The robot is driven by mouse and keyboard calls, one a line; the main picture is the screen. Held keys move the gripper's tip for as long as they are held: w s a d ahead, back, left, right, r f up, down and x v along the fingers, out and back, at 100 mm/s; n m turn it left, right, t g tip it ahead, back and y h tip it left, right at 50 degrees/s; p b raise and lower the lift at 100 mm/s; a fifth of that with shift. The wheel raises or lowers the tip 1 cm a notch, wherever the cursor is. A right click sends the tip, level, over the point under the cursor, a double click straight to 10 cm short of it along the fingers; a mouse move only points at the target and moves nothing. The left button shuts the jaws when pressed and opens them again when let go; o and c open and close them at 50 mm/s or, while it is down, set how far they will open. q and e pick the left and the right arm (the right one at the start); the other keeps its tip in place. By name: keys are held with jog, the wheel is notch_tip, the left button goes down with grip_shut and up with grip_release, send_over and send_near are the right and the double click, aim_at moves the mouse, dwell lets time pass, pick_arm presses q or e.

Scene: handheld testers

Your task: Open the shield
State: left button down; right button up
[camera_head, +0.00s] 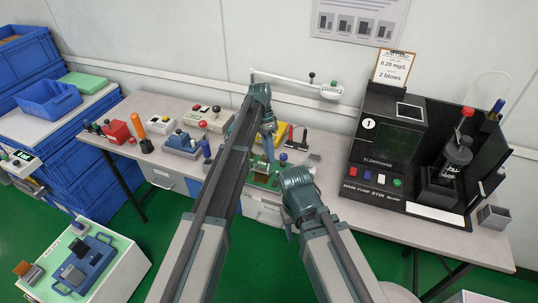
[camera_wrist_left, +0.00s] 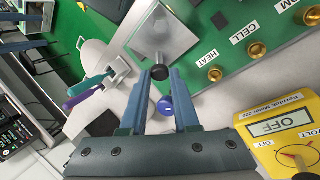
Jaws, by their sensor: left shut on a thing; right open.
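The likely shield is a clear-looking square plate (camera_wrist_left: 166,36) over the green board (camera_wrist_left: 235,28) in the left wrist view. A short post with a black knob (camera_wrist_left: 160,73) comes off it towards me. My left gripper (camera_wrist_left: 161,78) is shut on that black knob, with a finger on each side. In the head view my left gripper (camera_head: 270,153) reaches down over the green board (camera_head: 262,180); the plate is too small to make out there. My right gripper (camera_head: 290,232) hangs lower and to the right, empty and open, its fingers mostly hidden by its wrist.
A yellow meter reading OFF (camera_wrist_left: 278,128) and a blue knob (camera_wrist_left: 165,104) are close to my left gripper. Brass terminals (camera_wrist_left: 213,73) line the board. A black tester (camera_head: 385,140) stands on the right; several small devices (camera_head: 180,142) fill the left of the table.

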pick_arm(q)
jog(key=c, duration=0.7)
grip_release()
jog(key=shift+r, duration=0.1)
jog(key=p+v, duration=1.2)
jog(key=v, duration=0.1)
jog(key=shift+w+a+r+p, duration=0.1)
jog(key=shift+r+p, duration=0.2)
